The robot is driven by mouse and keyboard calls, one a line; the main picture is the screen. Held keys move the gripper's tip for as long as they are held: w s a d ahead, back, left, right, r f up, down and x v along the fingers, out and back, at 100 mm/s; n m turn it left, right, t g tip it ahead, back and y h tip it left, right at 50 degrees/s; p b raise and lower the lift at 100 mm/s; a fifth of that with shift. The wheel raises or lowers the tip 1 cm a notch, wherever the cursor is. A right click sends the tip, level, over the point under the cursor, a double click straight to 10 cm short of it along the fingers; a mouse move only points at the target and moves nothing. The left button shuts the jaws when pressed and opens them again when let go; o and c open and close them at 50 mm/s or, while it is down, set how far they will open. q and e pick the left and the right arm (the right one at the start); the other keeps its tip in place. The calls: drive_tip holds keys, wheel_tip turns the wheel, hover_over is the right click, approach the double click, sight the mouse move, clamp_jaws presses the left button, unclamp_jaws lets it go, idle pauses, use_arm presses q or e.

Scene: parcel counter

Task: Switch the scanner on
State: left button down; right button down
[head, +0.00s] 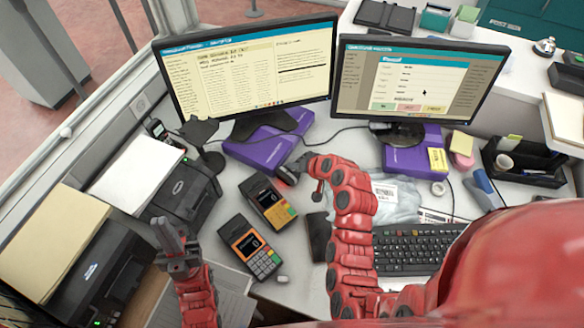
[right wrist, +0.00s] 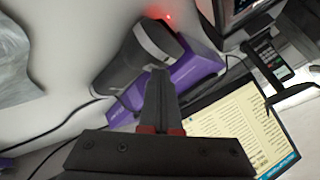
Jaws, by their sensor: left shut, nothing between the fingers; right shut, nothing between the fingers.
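The scanner (right wrist: 140,52), a dark handheld unit with a grey body, lies in front of a purple box in the right wrist view. A small red light (right wrist: 168,18) glows at its head end. In the head view the scanner (head: 287,175) is small and partly hidden by my right gripper. My right gripper (right wrist: 158,78) is shut and empty, its fingertips right at the scanner; I cannot tell whether they touch it. In the head view the right gripper (head: 300,164) is mostly hidden by its wrist. My left gripper (head: 173,235) is shut and empty, over the left side beside the printers.
Purple boxes (head: 262,143) stand under two monitors (head: 250,75). Two card terminals (head: 267,201) lie left of my right arm. A plastic mailer (head: 395,205) and keyboard (head: 420,250) lie to the right. Printers (head: 182,195) fill the left. A black cable (right wrist: 65,122) crosses the counter.

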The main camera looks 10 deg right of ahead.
sight(294, 171)
drive_tip(key=shift+r, duration=0.1)
drive_tip(key=shift+r+p, duration=0.3)
drive_tip(key=shift+r, duration=0.4)
drive_tip(key=shift+r+p, duration=1.1)
drive_tip(key=shift+r, duration=1.4)
